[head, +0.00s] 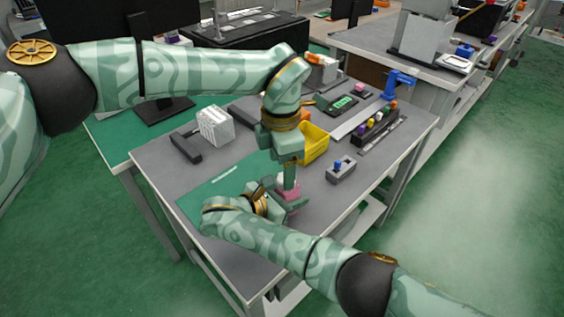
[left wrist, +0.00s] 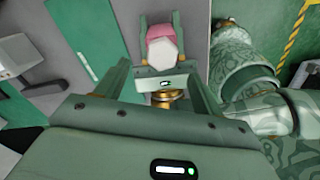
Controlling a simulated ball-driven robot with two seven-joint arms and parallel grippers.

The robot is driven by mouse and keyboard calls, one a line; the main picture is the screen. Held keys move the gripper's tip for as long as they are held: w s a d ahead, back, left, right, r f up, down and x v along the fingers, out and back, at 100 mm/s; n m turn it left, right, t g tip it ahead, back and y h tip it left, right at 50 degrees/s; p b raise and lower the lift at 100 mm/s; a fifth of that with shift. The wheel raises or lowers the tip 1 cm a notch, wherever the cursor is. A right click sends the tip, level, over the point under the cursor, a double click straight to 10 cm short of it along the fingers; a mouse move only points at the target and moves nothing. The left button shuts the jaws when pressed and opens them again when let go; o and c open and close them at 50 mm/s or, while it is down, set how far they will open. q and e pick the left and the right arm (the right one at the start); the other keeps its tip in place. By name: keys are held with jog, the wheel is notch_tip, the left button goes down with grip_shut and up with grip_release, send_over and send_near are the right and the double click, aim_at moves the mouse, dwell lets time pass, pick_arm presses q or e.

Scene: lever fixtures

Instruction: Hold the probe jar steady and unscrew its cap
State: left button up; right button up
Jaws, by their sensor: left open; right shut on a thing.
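The probe jar (head: 291,202) is pink and shows low at the front of the table. It also shows at the top of the left wrist view (left wrist: 160,31), with a pale, angular cap (left wrist: 163,53) facing the camera. My right gripper (left wrist: 160,28) is shut on the jar, one finger on each side of it. My left gripper (head: 289,180) points down from above the jar. Its fingers are open, and the cap lies between and beyond them in the left wrist view (left wrist: 160,70). In the head view the fingers partly hide the cap, so I cannot tell whether they touch it.
A green mat (head: 225,187) lies on the grey table. A yellow bin (head: 315,143) stands behind my left gripper. A grey box with a blue knob (head: 341,170) is to the right. A white block (head: 215,126) and a rack of coloured knobs (head: 375,125) stand farther back.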

pick_arm(q)
jog(key=shift+f, duration=0.2)
jog(key=shift+f, duration=1.35)
jog(key=c, duration=1.1)
jog(key=n, duration=0.3)
jog(key=shift+s+d+n, duration=0.15)
jog(key=shift+s+n, duration=0.05)
jog(key=shift+n, duration=0.2)
jog(key=shift+c, duration=0.4)
jog(key=n, duration=0.5)
jog(key=shift+s+d+n, duration=0.15)
jog(key=shift+d+n, duration=0.1)
jog(key=shift+n, duration=0.05)
jog(key=n, duration=0.3)
jog(key=shift+d+n, duration=0.15)
jog(key=shift+n, duration=0.25)
jog(key=n, duration=0.5)
jog(key=shift+d+r, duration=0.1)
jog(key=shift+d, duration=0.15)
jog(key=o, duration=1.2)
jog(key=shift+o, duration=0.2)
